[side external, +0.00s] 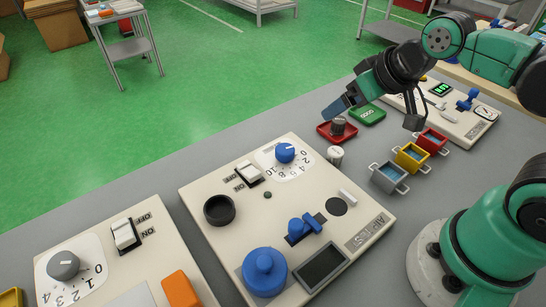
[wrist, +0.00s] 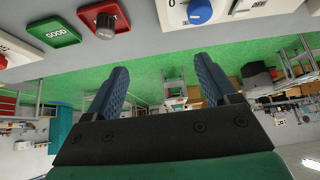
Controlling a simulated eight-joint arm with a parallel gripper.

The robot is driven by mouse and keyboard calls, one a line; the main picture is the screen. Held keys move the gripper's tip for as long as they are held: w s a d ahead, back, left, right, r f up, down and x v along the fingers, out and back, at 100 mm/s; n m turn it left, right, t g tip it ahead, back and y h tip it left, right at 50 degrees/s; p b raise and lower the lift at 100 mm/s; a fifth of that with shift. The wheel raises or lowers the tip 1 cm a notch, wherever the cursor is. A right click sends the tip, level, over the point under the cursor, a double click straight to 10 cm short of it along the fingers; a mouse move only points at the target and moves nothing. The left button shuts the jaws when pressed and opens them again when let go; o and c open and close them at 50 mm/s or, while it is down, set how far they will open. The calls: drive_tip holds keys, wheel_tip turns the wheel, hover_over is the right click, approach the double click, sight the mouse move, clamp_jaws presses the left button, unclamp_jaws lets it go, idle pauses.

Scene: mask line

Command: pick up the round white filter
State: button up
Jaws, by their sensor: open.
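A small round white-topped piece (side external: 335,153) stands on the grey bench just in front of the red tray; it may be the filter, but it is too small to be sure. A grey-brown cylinder (side external: 338,125) stands on the red tray (side external: 324,134); it also shows in the wrist view (wrist: 105,26). My gripper (side external: 337,107) is above the bench near the red tray in the side view. In the wrist view my gripper (wrist: 160,72) has its two blue fingers spread wide with nothing between them. The white-topped piece cannot be made out in the wrist view.
A green GOOD tray (side external: 368,115) lies beside the red tray. Grey (side external: 389,178), yellow (side external: 411,157) and red (side external: 432,142) handled bins line the bench at right. A cream machine (side external: 245,200) with a black ring (side external: 219,210) and blue knob stands at centre.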

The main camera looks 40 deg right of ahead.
drive_tip(key=m+g, duration=0.2)
drive_tip(key=m, duration=0.2)
drive_tip(key=m+g, duration=0.4)
drive_tip(key=m, duration=0.8)
hover_over(336, 151)
drive_tip(key=f, duration=0.5)
drive_tip(key=shift+a, duration=0.2)
drive_tip(key=m, duration=0.1)
drive_tip(key=f+m, duration=0.1)
drive_tip(key=m+g, duration=0.1)
drive_tip(key=m, duration=0.1)
drive_tip(key=shift+d+f, duration=0.2)
drive_tip(key=shift+f, duration=2.9)
clamp_jaws()
drive_tip(key=shift+r, duration=0.15)
